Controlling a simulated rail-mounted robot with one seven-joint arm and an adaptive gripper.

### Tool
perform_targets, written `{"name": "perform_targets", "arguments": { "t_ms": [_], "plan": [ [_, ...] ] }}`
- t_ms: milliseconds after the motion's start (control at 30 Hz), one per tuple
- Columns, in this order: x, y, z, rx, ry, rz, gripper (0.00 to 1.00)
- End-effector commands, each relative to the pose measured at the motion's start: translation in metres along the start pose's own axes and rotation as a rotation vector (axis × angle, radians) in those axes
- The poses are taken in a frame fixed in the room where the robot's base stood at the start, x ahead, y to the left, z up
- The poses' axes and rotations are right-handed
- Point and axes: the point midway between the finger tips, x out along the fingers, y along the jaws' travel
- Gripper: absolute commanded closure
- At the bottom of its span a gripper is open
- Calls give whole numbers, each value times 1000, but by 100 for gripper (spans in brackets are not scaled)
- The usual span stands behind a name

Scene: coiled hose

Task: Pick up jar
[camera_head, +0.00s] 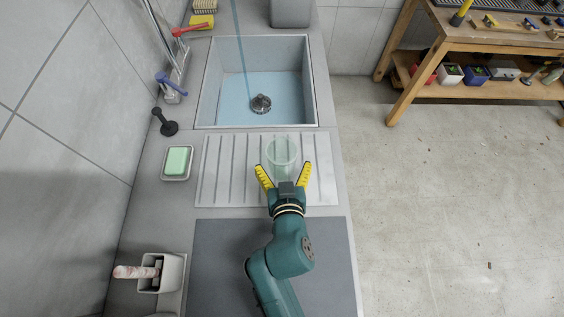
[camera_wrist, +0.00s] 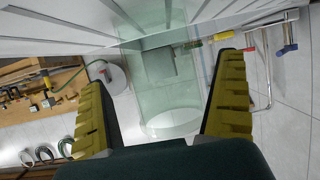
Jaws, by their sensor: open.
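A clear, greenish glass jar (camera_head: 282,151) stands upright on the ribbed drainboard (camera_head: 222,168), just in front of the sink. My gripper (camera_head: 283,171) is open, with its yellow-padded fingers spread to the left and right of the jar's near side. In the wrist view the drainboard (camera_wrist: 60,22) is at the top, and the see-through jar (camera_wrist: 165,85) hangs down from it with its round mouth low in the picture. There the two fingers of my gripper (camera_wrist: 163,72) frame the jar. I cannot tell how deep the jar sits between them or whether they touch it.
The sink (camera_head: 315,90) with a drain strainer (camera_head: 261,103) lies beyond the drainboard. Left are a green soap in a dish (camera_head: 177,162), a black plunger-like tool (camera_head: 165,122), taps (camera_head: 172,85) and a brush holder (camera_head: 165,272). A workbench (camera_head: 470,45) stands far right; the floor between is open.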

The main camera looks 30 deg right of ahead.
Motion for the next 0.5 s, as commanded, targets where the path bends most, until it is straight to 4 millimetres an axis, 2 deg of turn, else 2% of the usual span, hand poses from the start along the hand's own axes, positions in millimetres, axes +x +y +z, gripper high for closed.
{"name": "perform_targets", "arguments": {
  "t_ms": [33, 167, 400, 500],
  "plan": [
    [11, -2, 2, 1, 2, 0, 0],
    [27, -1, 1, 2, 0, 1, 0],
    [29, -1, 0, 1, 0, 0, 0],
    [29, -1, 0, 1, 0, 0, 19]
  ]
}}
